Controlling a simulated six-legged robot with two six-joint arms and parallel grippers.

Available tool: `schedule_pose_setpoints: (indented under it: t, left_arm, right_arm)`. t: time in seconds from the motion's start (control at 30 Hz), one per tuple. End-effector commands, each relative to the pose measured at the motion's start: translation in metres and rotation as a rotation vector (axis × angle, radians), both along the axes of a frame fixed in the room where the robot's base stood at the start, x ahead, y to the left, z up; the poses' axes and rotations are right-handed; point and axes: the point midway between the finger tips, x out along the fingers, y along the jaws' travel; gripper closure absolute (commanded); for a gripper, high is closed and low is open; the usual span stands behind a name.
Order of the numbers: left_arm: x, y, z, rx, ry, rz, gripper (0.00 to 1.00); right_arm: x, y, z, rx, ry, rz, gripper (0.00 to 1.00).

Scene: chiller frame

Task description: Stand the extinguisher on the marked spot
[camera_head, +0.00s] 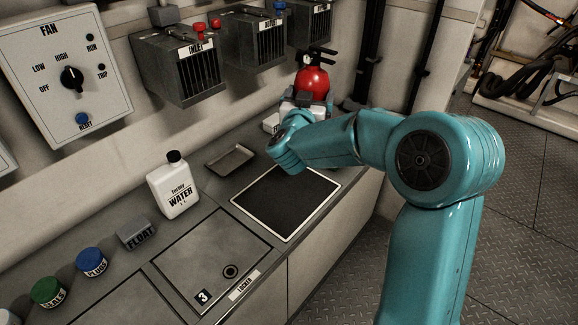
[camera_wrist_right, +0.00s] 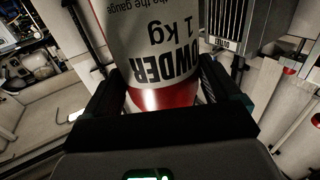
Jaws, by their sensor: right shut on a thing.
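The red extinguisher (camera_head: 312,82) is upright at the far end of the counter, with its black handle and gauge on top. My right gripper (camera_head: 308,98) is shut on its body. In the right wrist view the extinguisher (camera_wrist_right: 155,45) stands between both fingers, its white label reading POWDER 1 kg. Its base is hidden behind my gripper and arm in the head view, so I cannot tell if it touches the counter. A dark square pad with a white outline (camera_head: 285,203) lies bare on the counter, nearer than the extinguisher. My left gripper is out of view.
A white water bottle (camera_head: 174,188) and a shallow grey tray (camera_head: 231,160) stand left of the pad. The locker lid (camera_head: 212,250), float block (camera_head: 137,234) and blue and green caps are nearer. Vented boxes (camera_head: 178,65) hang on the wall above the counter.

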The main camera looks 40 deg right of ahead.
Motion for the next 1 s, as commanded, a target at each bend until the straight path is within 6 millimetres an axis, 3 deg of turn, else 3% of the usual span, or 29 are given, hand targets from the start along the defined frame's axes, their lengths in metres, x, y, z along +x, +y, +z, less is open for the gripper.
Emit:
schedule_pose_setpoints:
  t: [0.6,1.0]
  left_arm:
    - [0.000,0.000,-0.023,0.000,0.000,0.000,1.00]
    - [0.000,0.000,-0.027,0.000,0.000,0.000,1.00]
  right_arm:
    - [0.000,-0.001,-0.129,-0.009,-0.003,-0.002,0.95]
    - [0.002,-0.001,-0.159,-0.009,-0.004,-0.001,0.95]
